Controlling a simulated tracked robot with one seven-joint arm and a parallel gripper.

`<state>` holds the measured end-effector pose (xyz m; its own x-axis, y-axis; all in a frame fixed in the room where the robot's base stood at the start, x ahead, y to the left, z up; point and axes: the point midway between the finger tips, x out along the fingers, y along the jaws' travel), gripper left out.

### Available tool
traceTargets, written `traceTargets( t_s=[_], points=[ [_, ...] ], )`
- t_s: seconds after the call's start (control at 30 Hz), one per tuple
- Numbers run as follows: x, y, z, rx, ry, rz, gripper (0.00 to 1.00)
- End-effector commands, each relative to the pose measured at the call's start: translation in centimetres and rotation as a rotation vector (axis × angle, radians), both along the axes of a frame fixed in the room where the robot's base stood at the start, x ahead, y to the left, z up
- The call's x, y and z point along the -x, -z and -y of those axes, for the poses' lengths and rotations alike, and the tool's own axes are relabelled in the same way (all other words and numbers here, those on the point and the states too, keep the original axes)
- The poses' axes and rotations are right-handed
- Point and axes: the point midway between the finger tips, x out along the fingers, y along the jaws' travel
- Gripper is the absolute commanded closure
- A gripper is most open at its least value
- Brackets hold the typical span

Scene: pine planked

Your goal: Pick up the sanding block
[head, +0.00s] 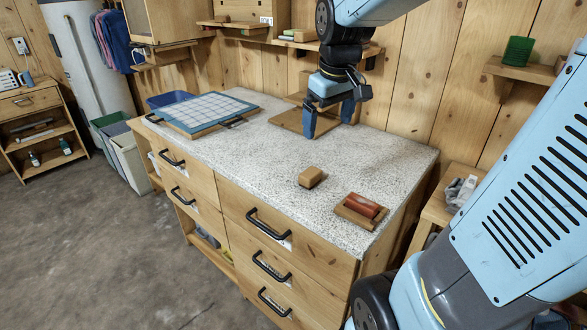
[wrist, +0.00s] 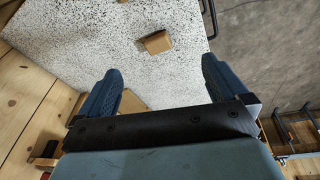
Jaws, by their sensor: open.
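A small tan block (head: 311,177), which looks like the sanding block, lies on the speckled worktop (head: 265,165) near its front edge. It also shows in the wrist view (wrist: 157,42), beyond the fingertips and between their lines. My gripper (head: 329,117) is open and empty, with fingers pointing down over the back part of the worktop. It is apart from the block, which lies nearer the front. In the wrist view my gripper (wrist: 161,72) has its two blue fingers spread wide with nothing between them.
A reddish block on a wooden base (head: 361,208) stands right of the tan block. A flat wooden board (head: 288,121) lies beneath my gripper. A gridded mat (head: 205,111) and blue tray (head: 168,99) are at the left. Shelves line the back wall. The worktop's middle is clear.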

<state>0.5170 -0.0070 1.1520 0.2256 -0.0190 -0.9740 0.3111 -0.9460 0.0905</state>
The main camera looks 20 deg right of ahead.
Motion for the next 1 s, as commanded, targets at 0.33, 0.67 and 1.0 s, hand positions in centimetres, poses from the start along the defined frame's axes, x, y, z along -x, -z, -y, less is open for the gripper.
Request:
traceTargets(
  t_s=[0.33, 0.67, 1.0],
  points=[
    [-7.6, 4.8, 0.0, 0.018, -0.189, -0.161, 0.0],
    [-10.6, 7.7, 0.0, 0.013, -0.279, -0.228, 0.0],
    [-10.6, 12.6, 0.0, 0.012, -0.283, -0.233, 0.0]
  ],
)
